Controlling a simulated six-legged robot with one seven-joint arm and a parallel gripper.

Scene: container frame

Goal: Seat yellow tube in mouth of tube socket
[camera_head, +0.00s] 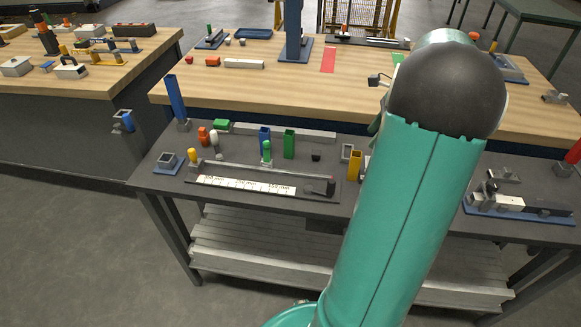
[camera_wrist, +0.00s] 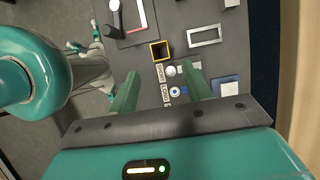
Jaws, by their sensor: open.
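The yellow tube (camera_head: 354,165) is square and hollow and stands upright on the dark bench, just left of my arm in the head view. In the wrist view I look down into its dark open top (camera_wrist: 159,50). My gripper (camera_wrist: 160,70) is open and empty, its two green fingers apart. The tube shows above and between the fingertips, not touched by them. A grey square block with a dark opening on a blue base (camera_head: 168,160), at the bench's left end, looks like the tube socket. My arm hides the gripper in the head view.
A ruler board (camera_head: 265,180) lies along the bench's front edge. A grey hollow frame (camera_head: 347,152) stands close to the yellow tube. A green block (camera_head: 289,143), a blue block (camera_head: 264,137) and small pegs stand behind the ruler. A tall blue post (camera_head: 176,98) rises near the socket.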

